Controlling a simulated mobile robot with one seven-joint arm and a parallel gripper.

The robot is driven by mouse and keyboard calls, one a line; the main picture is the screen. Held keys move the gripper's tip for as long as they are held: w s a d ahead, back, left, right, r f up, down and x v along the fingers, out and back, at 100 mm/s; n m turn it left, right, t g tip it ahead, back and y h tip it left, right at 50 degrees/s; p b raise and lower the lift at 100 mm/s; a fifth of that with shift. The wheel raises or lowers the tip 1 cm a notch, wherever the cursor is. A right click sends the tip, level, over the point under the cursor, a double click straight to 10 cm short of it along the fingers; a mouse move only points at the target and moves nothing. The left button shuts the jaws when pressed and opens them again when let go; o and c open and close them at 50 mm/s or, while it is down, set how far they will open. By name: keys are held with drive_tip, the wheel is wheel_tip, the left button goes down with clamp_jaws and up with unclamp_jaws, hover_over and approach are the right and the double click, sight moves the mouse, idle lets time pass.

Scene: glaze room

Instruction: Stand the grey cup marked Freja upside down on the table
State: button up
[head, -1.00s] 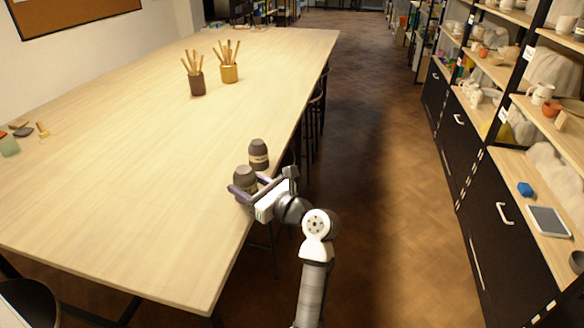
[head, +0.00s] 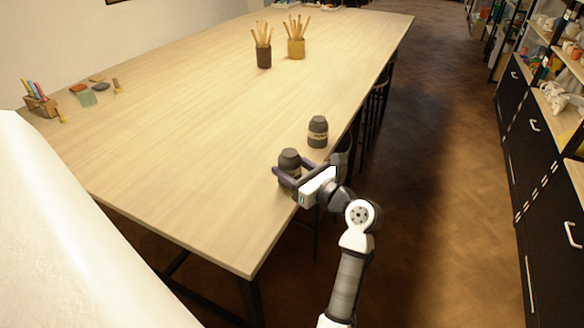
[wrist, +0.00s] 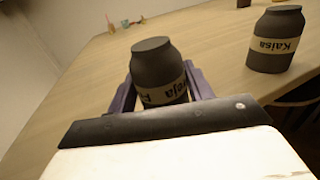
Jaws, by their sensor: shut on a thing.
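The grey cup marked Freja (head: 289,161) is between the fingers of my gripper (head: 287,178), near the table's right edge. In the wrist view, the Freja cup (wrist: 158,64) shows a closed, flat dark end on top and a pale name band, partly hidden by the fingers. My gripper (wrist: 160,92) is shut on it. The cup looks roughly upright on its axis, a little tilted in the wrist picture. Its lower end is hidden, so I cannot tell whether it touches the table (head: 190,130).
A second grey cup (head: 318,132), with its own name band (wrist: 273,45), stands close behind, apart from the Freja cup. Brown (head: 264,57) and yellow (head: 296,47) tool pots stand farther back. A white surface (head: 70,240) fills the lower left. The table's middle is clear.

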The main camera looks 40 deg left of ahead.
drive_tip(key=shift+f, duration=0.3)
drive_tip(key=o, duration=1)
drive_tip(key=shift+d, duration=0.15)
